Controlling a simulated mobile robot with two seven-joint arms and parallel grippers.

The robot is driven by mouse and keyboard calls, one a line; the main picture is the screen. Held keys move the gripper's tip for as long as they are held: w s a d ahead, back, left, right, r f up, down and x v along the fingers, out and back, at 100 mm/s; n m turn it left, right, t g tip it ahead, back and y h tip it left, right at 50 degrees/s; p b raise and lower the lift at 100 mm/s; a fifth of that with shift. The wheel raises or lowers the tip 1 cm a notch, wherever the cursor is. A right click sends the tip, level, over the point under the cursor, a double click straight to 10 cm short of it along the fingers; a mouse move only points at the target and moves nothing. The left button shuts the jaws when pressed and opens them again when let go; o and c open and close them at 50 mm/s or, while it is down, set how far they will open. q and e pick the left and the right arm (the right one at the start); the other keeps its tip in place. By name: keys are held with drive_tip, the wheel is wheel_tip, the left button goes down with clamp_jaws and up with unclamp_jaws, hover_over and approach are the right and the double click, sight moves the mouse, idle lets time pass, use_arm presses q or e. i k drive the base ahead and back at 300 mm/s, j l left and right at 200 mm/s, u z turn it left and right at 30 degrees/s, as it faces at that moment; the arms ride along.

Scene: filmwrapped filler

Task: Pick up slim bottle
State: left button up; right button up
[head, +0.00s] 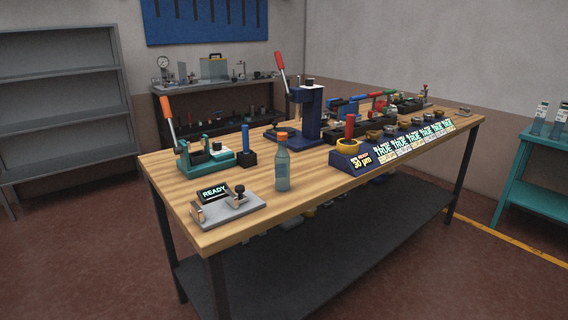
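A slim bottle (282,165) with a clear grey-blue body and an orange cap stands upright near the front edge of the wooden workbench (330,188). Nothing touches it in this view. More bottles (539,118) stand on the teal table at the far right; their shape is too small to tell well. Neither of my grippers is in the head view.
Left of the bottle are a grey plate with a READY display (214,193) and a teal lever press (207,155). Behind it stands a blue lever press (308,115); to its right, a blue display console (370,158). A teal table (545,165) and grey shelves (60,100) flank the bench.

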sight(282, 159)
drive_tip(key=i+l+u, duration=0.25)
drive_tip(key=i+l, duration=0.15)
drive_tip(key=l, duration=0.2)
drive_tip(key=i+l+u, duration=0.1)
drive_tip(key=l, duration=0.2)
drive_tip(key=i+l+u, duration=0.15)
drive_tip(key=l, duration=0.2)
drive_tip(key=i, duration=0.05)
